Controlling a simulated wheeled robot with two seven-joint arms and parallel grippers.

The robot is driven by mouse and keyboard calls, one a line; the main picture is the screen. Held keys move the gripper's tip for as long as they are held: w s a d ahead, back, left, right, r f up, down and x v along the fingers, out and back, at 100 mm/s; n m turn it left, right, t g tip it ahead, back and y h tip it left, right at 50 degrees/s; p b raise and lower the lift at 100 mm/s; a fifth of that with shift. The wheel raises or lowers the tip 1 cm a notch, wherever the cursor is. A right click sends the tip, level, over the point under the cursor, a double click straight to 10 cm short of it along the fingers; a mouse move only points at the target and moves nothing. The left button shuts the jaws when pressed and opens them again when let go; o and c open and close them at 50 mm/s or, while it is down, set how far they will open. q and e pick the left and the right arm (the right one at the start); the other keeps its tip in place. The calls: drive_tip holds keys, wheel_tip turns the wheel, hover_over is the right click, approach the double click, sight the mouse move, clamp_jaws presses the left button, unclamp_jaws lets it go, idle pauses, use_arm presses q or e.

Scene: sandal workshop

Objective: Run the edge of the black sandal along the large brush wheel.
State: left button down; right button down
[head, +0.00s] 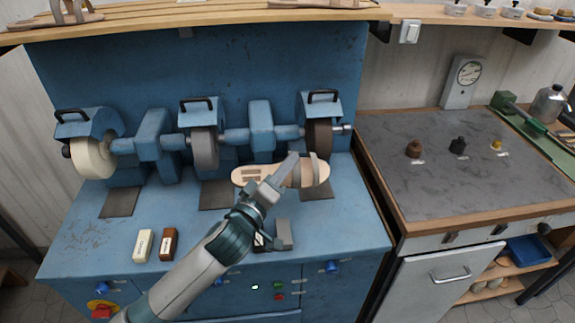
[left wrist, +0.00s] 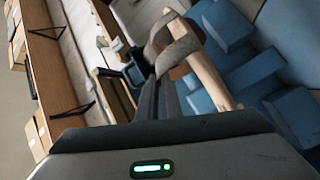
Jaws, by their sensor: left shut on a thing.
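My left gripper (head: 284,172) is shut on a sandal (head: 248,173) with a tan sole and grey-brown straps; no black shows on its upper face. The sandal is held nearly level above the blue bench, toe and heel pointing left and right. Its right end is just in front of and below the dark brown wheel (head: 319,134), which looks like the brush wheel; I cannot tell whether they touch. In the left wrist view, the sandal (left wrist: 205,72) shows edge-on beyond the fingers. My right gripper is not in view.
A grey wheel (head: 204,150) and a cream wheel (head: 92,158) share the machine's shaft to the left. A cream bar (head: 144,244) and a brown bar (head: 169,243) lie on the bench (head: 85,235). A grey-topped counter (head: 425,190) with small weights stands right. A wooden shelf (head: 215,20) runs above.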

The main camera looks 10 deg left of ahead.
use_arm(q)
drive_tip(key=shift+w+a+r, duration=0.1)
drive_tip(key=shift+w+r, duration=0.05)
drive_tip(key=shift+w, duration=0.2)
idle(0.7)
idle(0.6)
drive_tip(key=shift+d, duration=0.25)
drive_tip(key=shift+s+d, duration=0.1)
drive_tip(key=shift+d, duration=0.4)
drive_tip(key=shift+d, duration=0.1)
idle(0.3)
drive_tip(key=shift+s+d+f+p, duration=0.15)
drive_tip(key=shift+f+p, duration=0.05)
drive_tip(key=shift+p, duration=0.1)
drive_tip(key=shift+h, duration=0.3)
